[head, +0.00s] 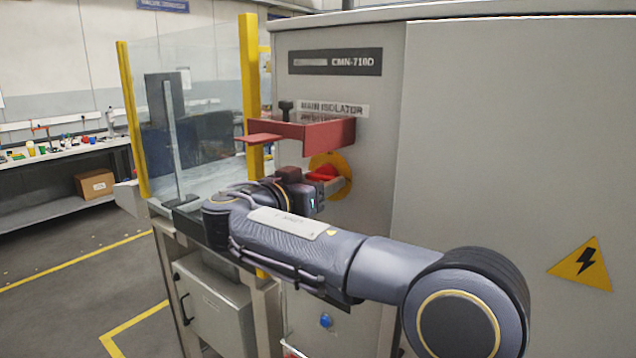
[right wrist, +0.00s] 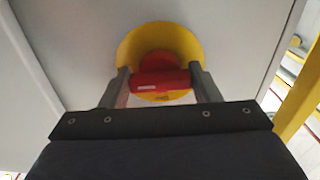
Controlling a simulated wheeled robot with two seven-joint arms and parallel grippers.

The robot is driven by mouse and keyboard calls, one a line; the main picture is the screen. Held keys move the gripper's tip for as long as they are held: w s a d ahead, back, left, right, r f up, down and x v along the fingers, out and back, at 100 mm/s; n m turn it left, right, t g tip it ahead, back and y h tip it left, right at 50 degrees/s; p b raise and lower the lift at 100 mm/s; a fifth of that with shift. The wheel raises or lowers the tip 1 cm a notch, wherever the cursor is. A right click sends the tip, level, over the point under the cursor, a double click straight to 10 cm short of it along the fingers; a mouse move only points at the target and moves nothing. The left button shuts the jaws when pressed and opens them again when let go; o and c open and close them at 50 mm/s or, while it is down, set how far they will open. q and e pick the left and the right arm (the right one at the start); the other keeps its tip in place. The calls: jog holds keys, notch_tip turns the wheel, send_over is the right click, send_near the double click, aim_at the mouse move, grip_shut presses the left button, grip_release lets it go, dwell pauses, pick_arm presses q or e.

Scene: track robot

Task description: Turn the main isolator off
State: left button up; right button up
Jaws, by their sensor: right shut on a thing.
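The main isolator is a red handle (head: 322,173) on a round yellow plate (head: 340,186), on the grey cabinet front (head: 372,215) below the "MAIN ISOLATOR" label (head: 333,110). My right gripper (head: 312,188) reaches it from the left in the head view. In the right wrist view, the two fingers of my right gripper (right wrist: 160,84) are on either side of the red handle (right wrist: 158,80), shut on it. The handle lies about level across the yellow plate (right wrist: 185,42) in that view. My left gripper does not show.
A red bracket (head: 318,132) juts out from the cabinet just above the isolator. A clear guard panel with yellow posts (head: 250,80) stands to the left. A blue button (head: 326,321) sits lower on the cabinet. A workbench (head: 60,155) is at the far left.

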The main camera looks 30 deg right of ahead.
jog(key=n, duration=0.3)
jog(key=shift+n, duration=0.4)
jog(key=n, duration=0.4)
jog(key=shift+n, duration=0.3)
jog(key=n+p, duration=0.2)
jog(key=n, duration=0.2)
jog(key=shift+s+r+n, duration=0.1)
jog(key=shift+r+n, duration=0.05)
jog(key=shift+n, duration=0.15)
jog(key=shift+n+p, duration=1.45)
jog(key=shift+n, duration=0.65)
jog(key=o, duration=0.7)
jog(key=shift+c, duration=0.2)
jog(key=shift+a, duration=0.1)
